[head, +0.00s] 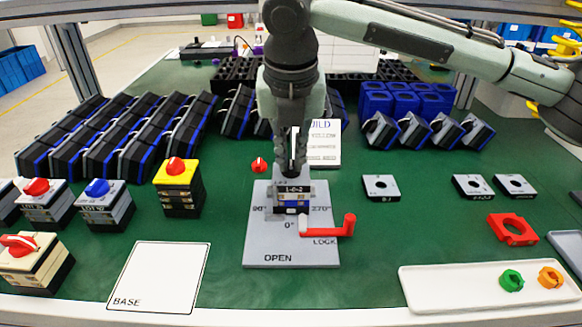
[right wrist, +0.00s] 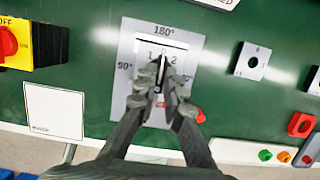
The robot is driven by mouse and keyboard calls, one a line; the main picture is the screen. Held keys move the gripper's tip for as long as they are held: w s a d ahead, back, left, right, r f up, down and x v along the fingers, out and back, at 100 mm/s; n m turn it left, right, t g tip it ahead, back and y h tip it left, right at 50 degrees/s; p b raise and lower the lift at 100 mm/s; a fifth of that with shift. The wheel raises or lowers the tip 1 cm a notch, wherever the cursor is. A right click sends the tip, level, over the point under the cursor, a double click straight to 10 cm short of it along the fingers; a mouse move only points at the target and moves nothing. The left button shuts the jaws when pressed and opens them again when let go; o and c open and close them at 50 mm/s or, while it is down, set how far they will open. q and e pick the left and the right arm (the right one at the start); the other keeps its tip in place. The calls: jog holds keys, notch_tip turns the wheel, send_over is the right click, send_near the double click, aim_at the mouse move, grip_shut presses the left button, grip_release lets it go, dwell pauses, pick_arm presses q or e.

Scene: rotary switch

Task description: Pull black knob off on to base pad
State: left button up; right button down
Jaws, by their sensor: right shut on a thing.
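My right gripper (head: 293,168) points straight down over the grey fixture plate (head: 262,235) and is shut on the black knob. The black knob (right wrist: 159,74) shows as a dark sliver between the fingers in the right wrist view; the fingers hide most of it. It is at the switch (head: 292,203), whose label plate reads 1-0-2. I cannot tell whether the knob is still seated. The white base pad (head: 160,275), marked BASE, is bare at the front left and also shows in the right wrist view (right wrist: 54,110). My left gripper is not in view.
A red lock lever (head: 340,228) juts from the fixture's right side. A yellow switch block (head: 178,185) stands left. Square label plates (head: 381,187), a red ring (head: 512,230) and a white tray (head: 450,292) lie right. Green table is clear between pad and fixture.

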aim_at(291, 165)
jog(key=shift+r, duration=0.1)
jog(key=w+v, duration=0.2)
jog(key=v, duration=0.6)
jog(key=shift+r, duration=0.35)
dwell(0.8)
jog(key=shift+s, duration=0.1)
dwell(0.4)
